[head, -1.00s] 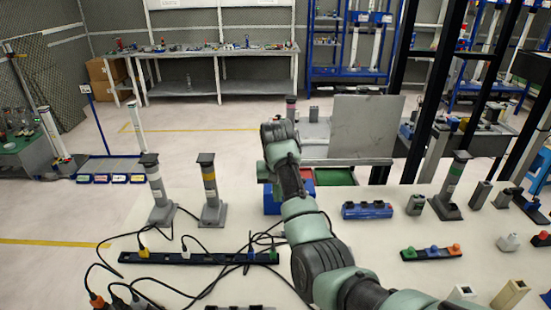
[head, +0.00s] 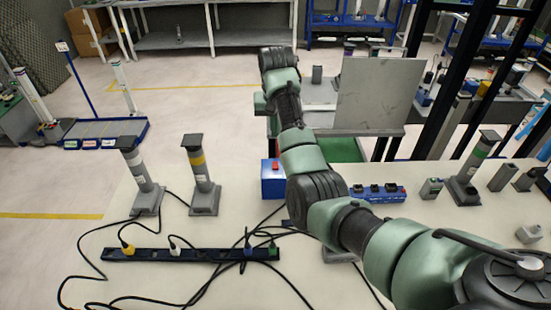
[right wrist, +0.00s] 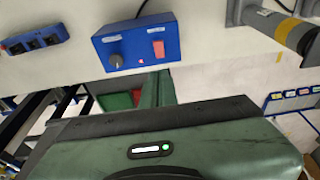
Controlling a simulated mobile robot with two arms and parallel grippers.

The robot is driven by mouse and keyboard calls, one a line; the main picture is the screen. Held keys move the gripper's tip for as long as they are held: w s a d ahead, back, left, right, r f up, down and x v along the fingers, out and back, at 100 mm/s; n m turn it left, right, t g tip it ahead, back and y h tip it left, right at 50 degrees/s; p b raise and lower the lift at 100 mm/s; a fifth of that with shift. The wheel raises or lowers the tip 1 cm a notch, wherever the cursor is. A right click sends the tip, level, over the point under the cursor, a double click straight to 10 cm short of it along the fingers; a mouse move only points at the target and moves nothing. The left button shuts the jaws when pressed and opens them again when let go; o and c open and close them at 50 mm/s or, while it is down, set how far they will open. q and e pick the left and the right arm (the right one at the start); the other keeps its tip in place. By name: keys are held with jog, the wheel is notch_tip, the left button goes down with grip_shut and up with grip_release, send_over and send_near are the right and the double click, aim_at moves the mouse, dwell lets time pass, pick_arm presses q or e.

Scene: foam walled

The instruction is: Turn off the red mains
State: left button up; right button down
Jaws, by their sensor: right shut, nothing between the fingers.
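In the right wrist view the blue box (right wrist: 136,46) shows a red rocker switch (right wrist: 158,48), a dark knob (right wrist: 116,61) and a small lit red light. Which way the rocker is tipped is unclear. My right gripper (head: 264,103) is shut and empty, beyond the box, in the head view; its fingertips are hard to make out. It appears apart from the box. My left gripper is out of view.
A dark socket strip (head: 190,255) with plugs and loose black cables lies at the front left. Grey posts (head: 200,175) stand left of the box. A blue socket block (head: 377,193) is to its right. A grey panel (head: 376,95) stands beyond the table.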

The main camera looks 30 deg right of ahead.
jog(key=p, duration=0.2)
send_over(276, 166)
jog(key=s, duration=0.1)
jog(key=s+a+x, duration=0.1)
jog(key=x, duration=0.6)
jog(key=p+x, duration=0.1)
jog(key=x, duration=0.2)
jog(key=s+x, duration=0.1)
jog(key=x, duration=0.1)
jog(key=shift+a+f+p, duration=0.3)
jog(key=shift+f, duration=0.65)
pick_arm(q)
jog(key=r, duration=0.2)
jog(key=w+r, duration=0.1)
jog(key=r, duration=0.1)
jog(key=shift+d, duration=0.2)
pick_arm(e)
jog(key=shift+f, duration=0.1)
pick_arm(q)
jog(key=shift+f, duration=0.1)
